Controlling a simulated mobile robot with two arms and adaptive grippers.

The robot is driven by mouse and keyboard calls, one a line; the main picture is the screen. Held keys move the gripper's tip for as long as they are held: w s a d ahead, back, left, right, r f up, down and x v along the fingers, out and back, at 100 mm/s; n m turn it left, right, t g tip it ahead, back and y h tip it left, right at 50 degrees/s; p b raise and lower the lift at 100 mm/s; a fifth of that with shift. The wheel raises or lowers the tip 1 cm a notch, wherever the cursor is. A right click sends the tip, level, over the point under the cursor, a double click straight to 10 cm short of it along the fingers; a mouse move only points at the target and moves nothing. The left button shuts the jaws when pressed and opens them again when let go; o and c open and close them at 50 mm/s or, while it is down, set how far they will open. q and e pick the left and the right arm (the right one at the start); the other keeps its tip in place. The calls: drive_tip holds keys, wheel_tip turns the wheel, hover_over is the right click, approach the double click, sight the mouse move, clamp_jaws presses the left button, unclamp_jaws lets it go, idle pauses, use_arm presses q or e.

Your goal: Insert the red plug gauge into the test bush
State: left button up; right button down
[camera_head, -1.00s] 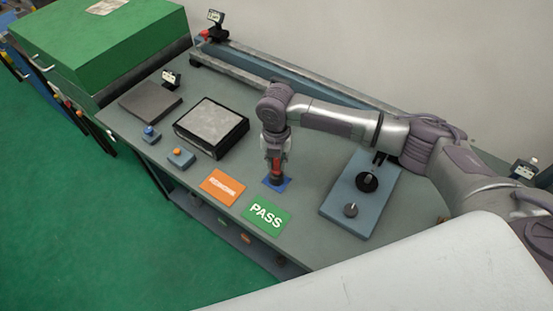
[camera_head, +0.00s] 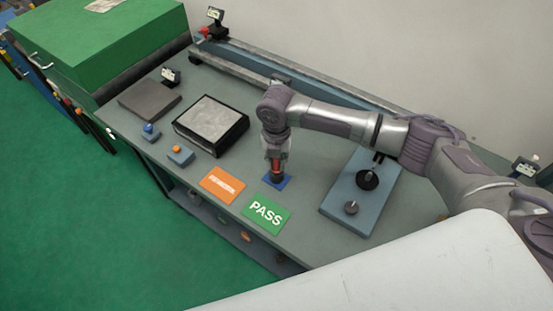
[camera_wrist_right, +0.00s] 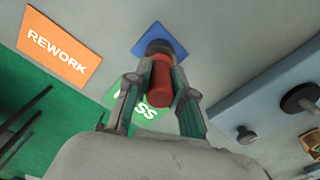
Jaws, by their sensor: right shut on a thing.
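The red plug gauge (camera_wrist_right: 160,82) is held between the two fingers of my right gripper (camera_wrist_right: 160,95). In the head view my right gripper (camera_head: 276,166) points down over a small blue square pad (camera_head: 284,184). In the wrist view a dark round piece (camera_wrist_right: 158,46) shows at the far end of the red body, over the blue pad (camera_wrist_right: 174,36). I cannot tell whether it is the gauge's own end or the test bush, nor whether it touches the pad. My left gripper is not in view.
The orange REWORK card (camera_head: 222,185) and the green PASS card (camera_head: 266,213) lie near the front edge. A blue plate (camera_head: 340,207) with a black disc (camera_head: 367,180) and a grey knob (camera_head: 351,207) is right. A grey-topped block (camera_head: 211,127) stands left.

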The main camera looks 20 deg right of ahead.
drive_tip(key=shift+f, duration=0.35)
idle(1.3)
drive_tip(key=shift+r+p, duration=2.5)
drive_tip(key=shift+r, duration=0.25)
drive_tip(key=shift+r+p, duration=0.45)
drive_tip(key=shift+r, duration=0.85)
